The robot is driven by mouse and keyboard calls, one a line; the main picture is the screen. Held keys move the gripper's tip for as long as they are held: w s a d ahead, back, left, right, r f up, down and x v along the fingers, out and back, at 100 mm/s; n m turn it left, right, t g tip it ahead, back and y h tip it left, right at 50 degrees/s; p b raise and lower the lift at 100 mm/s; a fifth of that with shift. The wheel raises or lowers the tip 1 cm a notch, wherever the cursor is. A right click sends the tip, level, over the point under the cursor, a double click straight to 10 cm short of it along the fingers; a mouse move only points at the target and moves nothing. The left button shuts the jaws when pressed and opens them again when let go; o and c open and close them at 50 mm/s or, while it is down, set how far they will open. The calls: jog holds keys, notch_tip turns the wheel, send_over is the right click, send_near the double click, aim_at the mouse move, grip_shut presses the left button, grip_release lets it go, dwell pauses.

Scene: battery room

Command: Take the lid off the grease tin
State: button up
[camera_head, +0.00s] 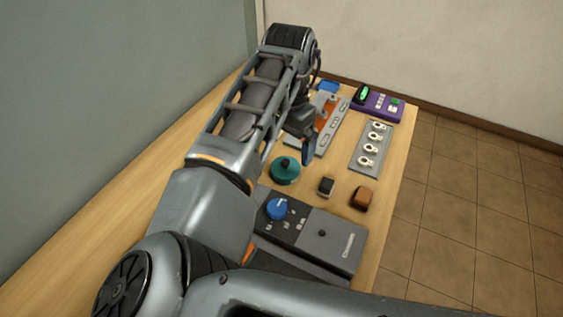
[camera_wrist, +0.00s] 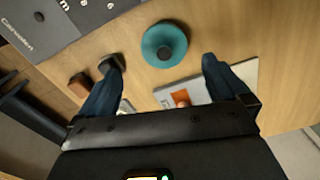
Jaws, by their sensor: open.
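The grease tin (camera_head: 285,172) is round and teal and stands on the wooden table. Its lid (camera_head: 286,163) has a dark knob on top and appears seated on the tin. In the wrist view the lid (camera_wrist: 178,42) shows from above, near the top middle, with its dark knob at the centre. My gripper (camera_wrist: 164,62) is open and empty, its two blue fingers spread wide on either side of the tin's line in that view, not touching it. In the head view my gripper (camera_head: 308,150) is partly hidden by my arm, just beyond and right of the tin.
A black block (camera_head: 326,186) and a brown block (camera_head: 362,199) lie right of the tin. A grey control box with a blue knob (camera_head: 277,209) is nearer. A grey-orange panel (camera_head: 331,122), a ringed plate (camera_head: 371,148) and a purple device (camera_head: 378,104) stand farther back.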

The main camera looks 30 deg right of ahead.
aim_at(285, 161)
jog(key=shift+f, duration=0.85)
jog(key=f+b, duration=0.5)
jog(key=shift+w+a, duration=0.15)
jog(key=shift+w, duration=0.1)
jog(key=c, duration=0.9)
